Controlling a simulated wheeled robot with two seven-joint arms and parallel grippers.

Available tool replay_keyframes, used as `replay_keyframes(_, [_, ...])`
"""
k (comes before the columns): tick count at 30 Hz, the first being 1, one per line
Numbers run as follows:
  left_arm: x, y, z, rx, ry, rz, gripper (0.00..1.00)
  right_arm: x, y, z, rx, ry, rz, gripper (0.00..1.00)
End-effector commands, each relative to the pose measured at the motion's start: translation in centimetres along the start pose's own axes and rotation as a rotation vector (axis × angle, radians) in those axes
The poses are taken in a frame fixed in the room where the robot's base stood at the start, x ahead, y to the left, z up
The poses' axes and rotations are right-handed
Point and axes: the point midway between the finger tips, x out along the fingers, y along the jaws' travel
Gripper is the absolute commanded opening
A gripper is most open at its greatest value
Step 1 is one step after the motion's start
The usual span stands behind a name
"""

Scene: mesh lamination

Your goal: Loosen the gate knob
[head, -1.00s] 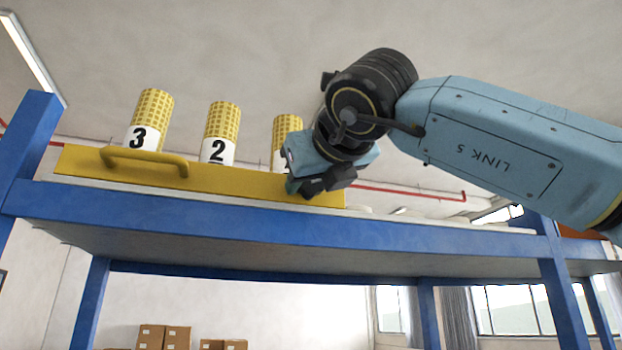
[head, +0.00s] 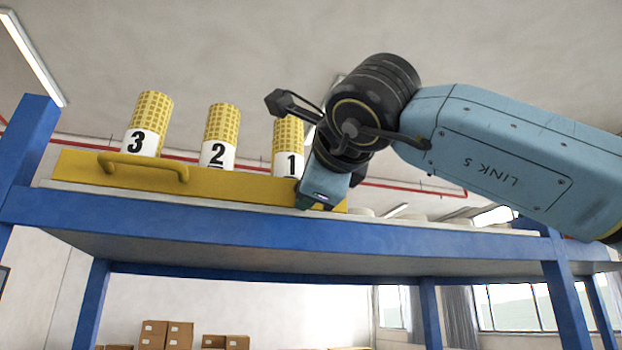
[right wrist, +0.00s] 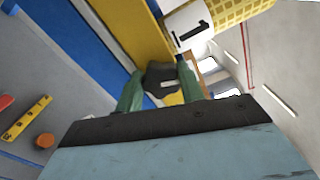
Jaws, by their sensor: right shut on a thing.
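The yellow gate (head: 230,185) runs along the front of the blue shelf, with a yellow handle (head: 150,165) at its left part. The gate also shows in the right wrist view (right wrist: 140,35). The black gate knob (right wrist: 160,78) sits on the gate's face near its right end. My right gripper (right wrist: 160,92) has its green fingers on both sides of the knob and is shut on it. In the head view my right gripper (head: 310,200) covers the knob. My left gripper is not in view.
Yellow mesh rolls numbered 3 (head: 148,120), 2 (head: 220,135) and 1 (head: 287,145) stand behind the gate. The blue shelf beam (head: 200,222) runs just below it. Low white round things lie on the shelf to the right.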

Motion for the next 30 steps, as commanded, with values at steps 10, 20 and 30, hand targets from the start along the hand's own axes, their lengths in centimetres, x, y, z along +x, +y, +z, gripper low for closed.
replay_keyframes(10, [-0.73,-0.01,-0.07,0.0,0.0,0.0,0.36,0.0,0.04,0.03,-0.219,-0.002,0.0,0.15])
replay_keyframes(20, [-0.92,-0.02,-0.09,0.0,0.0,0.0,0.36,-0.01,0.15,0.04,-0.298,-0.003,0.001,0.15])
replay_keyframes(30, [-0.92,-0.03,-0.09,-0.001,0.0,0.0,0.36,0.0,0.18,0.03,-0.305,-0.002,0.001,0.15])
